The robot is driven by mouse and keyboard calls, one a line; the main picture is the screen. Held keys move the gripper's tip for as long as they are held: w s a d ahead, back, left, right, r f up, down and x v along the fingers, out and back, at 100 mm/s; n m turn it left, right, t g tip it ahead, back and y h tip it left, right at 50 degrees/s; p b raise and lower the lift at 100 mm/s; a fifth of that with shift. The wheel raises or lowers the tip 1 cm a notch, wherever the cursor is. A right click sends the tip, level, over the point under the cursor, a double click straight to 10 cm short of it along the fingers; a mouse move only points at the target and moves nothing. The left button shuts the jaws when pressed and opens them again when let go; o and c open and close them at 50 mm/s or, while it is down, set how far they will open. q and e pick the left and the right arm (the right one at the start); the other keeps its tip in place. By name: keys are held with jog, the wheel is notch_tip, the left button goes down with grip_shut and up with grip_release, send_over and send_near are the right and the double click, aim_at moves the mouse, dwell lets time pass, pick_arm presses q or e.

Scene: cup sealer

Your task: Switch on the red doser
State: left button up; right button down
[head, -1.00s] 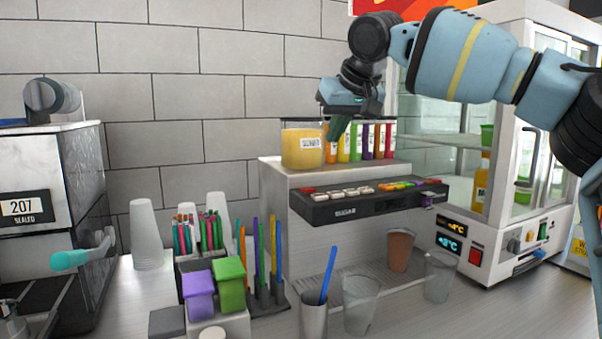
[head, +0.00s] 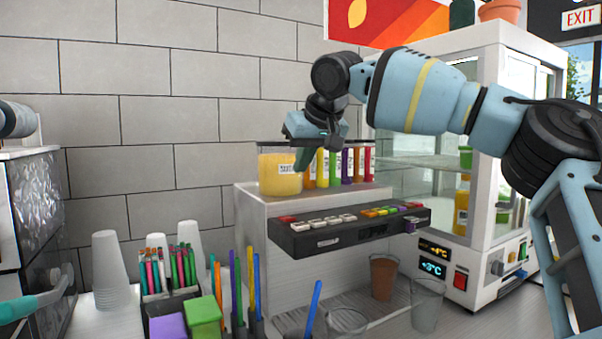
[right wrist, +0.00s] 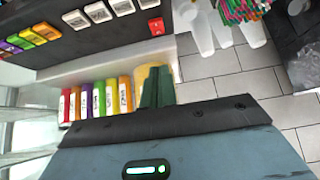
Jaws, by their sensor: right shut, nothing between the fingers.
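The doser panel (head: 328,240) is a dark bar on a pale metal stand, with a row of keys. A red key (head: 288,219) sits at its left end, beside white keys; it also shows in the right wrist view (right wrist: 155,26). Coloured keys (head: 385,211) are at the right end; I cannot tell each apart. My right gripper (head: 302,160) is above and behind the panel, in front of the yellow jar (head: 280,183) and coloured bottles. Its green fingers are together and empty, pointing down, clear of the keys. My left gripper is not in view.
A bottle row (head: 345,166) stands behind the panel, close to my right gripper. Below are a brown-filled cup (head: 383,278) and a clear cup (head: 427,303). A white cabinet (head: 490,240) with a red switch (head: 460,281) stands right.

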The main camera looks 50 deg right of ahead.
send_over(288, 217)
jog(key=s, duration=0.2)
jog(key=f, duration=0.6)
jog(key=shift+a+f, duration=0.2)
jog(key=shift+a, duration=0.05)
notch_tip(288, 217, down, 2)
jog(key=shift+f+p, duration=0.1)
jog(key=shift+p, duration=0.2)
jog(key=shift+s+f, duration=0.2)
jog(key=shift+f, duration=0.6)
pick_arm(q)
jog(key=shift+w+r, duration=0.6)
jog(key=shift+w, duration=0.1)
pick_arm(e)
jog(key=shift+a+f, duration=0.1)
jog(key=shift+f, duration=0.05)
